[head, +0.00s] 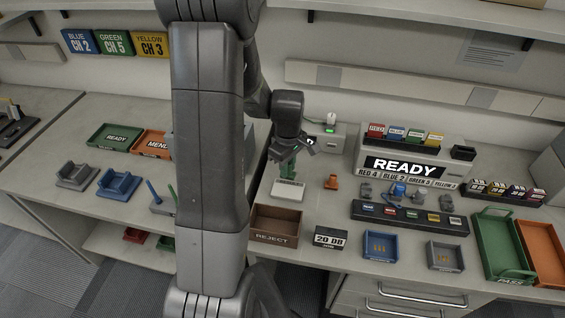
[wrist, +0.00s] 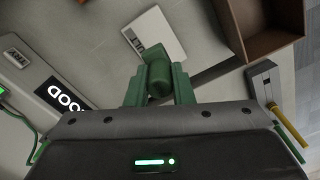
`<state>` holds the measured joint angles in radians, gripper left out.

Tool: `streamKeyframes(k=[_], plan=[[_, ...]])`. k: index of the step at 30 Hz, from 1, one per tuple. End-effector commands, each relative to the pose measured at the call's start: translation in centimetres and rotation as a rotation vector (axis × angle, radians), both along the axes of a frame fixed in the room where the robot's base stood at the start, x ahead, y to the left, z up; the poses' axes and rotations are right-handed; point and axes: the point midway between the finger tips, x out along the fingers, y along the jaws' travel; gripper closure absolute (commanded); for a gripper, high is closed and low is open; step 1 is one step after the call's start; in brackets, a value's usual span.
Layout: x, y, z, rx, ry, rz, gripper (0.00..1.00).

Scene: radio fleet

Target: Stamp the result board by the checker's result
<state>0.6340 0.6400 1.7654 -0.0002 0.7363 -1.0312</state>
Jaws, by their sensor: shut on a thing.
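My gripper (head: 289,158) is shut on a green stamp (head: 288,173), held upright over a small white board (head: 288,192) on the bench. In the wrist view the stamp (wrist: 159,78) sits between the jaws, and the board (wrist: 158,32), with a small dark-marked patch, lies just beyond it. I cannot tell whether the stamp touches the board. The checker (wrist: 40,85) at the left of the wrist view has a black display reading GOOD. An orange stamp-like piece (head: 332,182) stands on the bench right of the board.
A brown REJECT bin (head: 276,238) stands close in front of the board. A 20 DB block (head: 330,238) is beside it. The grey station (head: 402,166) on the right shows READY. Green (head: 499,243) and orange (head: 540,250) trays lie far right. A green READY tray (head: 113,136) is at left.

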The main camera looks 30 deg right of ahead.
Motion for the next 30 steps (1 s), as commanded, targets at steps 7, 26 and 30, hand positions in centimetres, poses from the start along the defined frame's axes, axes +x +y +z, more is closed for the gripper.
streamKeyframes(k=[7,26,30], plan=[[0.0,0.0,-1.2,0.0,0.0,0.002,0.94],[0.0,0.0,-6.1,0.0,0.0,0.002,0.94],[0.0,0.0,-6.0,0.0,0.0,0.001,0.94]])
